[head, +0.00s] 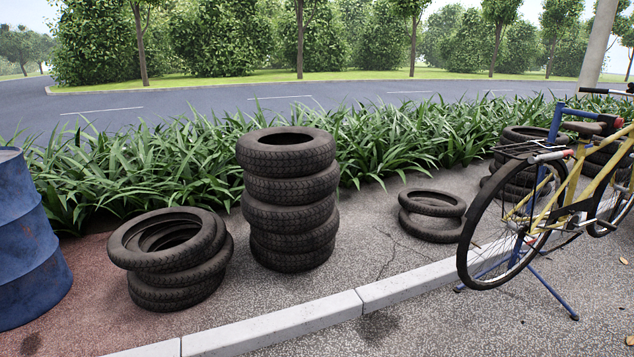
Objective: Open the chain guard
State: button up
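A yellow bicycle (565,195) stands at the right edge of the head view, partly cut off by the frame. It is held on a blue stand (545,285). A dark piece that looks like the chain guard (574,208) runs low along the frame, between the rear wheel (478,252) and the pedals. It is small in the view, and I cannot tell whether it is open or shut. My gripper is not in view.
A tall tyre stack (288,190) stands mid-view, with lower tyre piles (172,255) (432,215) on either side. A blue barrel (25,240) is at the left edge. A pale kerb (300,322) crosses the front. Paving at the lower right is mostly clear.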

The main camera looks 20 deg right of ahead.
aim_at(586, 205)
jog(key=i+z, duration=0.4)
jog(key=i+l+z, duration=0.1)
jog(key=z, duration=0.3)
jog(key=i+j+z, duration=0.2)
jog(key=i+z, duration=0.15)
jog(key=i+l+z, duration=0.25)
jog(key=i+z, duration=0.3)
jog(key=i+l+u, duration=0.4)
jog(key=i+l, duration=0.15)
jog(key=i+l+u, duration=0.45)
jog(key=l, duration=0.3)
jog(key=i+l+u, duration=0.2)
jog(key=l, duration=0.25)
jog(key=i+l+u, duration=0.2)
jog(key=l, duration=0.25)
